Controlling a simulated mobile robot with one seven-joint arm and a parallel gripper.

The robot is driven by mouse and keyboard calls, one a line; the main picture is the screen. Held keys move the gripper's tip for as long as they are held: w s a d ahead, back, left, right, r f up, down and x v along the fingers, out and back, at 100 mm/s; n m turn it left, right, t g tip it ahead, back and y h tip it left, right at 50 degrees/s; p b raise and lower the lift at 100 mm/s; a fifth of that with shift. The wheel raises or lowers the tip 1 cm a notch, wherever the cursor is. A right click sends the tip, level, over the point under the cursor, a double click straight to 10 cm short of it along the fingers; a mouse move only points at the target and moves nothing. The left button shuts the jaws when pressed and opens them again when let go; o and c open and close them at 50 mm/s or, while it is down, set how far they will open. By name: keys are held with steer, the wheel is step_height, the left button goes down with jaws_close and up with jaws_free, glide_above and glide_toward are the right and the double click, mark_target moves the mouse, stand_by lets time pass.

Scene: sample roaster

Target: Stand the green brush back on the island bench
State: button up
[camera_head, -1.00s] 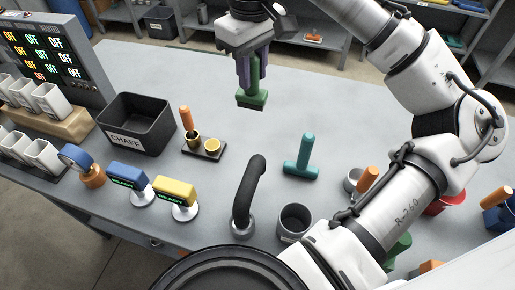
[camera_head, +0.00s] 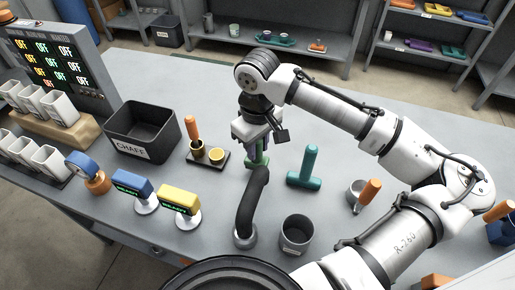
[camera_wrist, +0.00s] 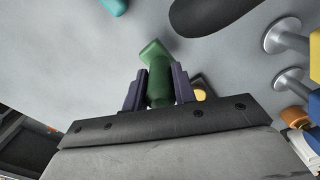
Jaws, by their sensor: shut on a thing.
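The green brush (camera_head: 262,160) is upright in my gripper (camera_head: 257,147), between the dark purple fingers, low over the grey island bench (camera_head: 340,210). Its base is partly hidden behind the black curved spout, so I cannot tell whether it touches the bench. In the wrist view the green brush (camera_wrist: 156,60) shows its handle between the two fingers of my gripper (camera_wrist: 158,88), with its base beyond them over the bare grey top.
A teal brush (camera_head: 304,168) stands to the right. The black curved spout (camera_head: 249,208) is just in front, and a small tray with an orange-handled tool (camera_head: 193,130) and cups is to the left. A chaff bin (camera_head: 143,130) is farther left. Bench beyond is clear.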

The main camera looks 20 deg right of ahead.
steer(key=shift+f, duration=0.85)
steer(key=shift+f, duration=0.15)
steer(key=o, duration=1)
step_height(320, 180, up, 12)
steer(key=shift+r+b, duration=0.2)
steer(key=shift+b, duration=0.1)
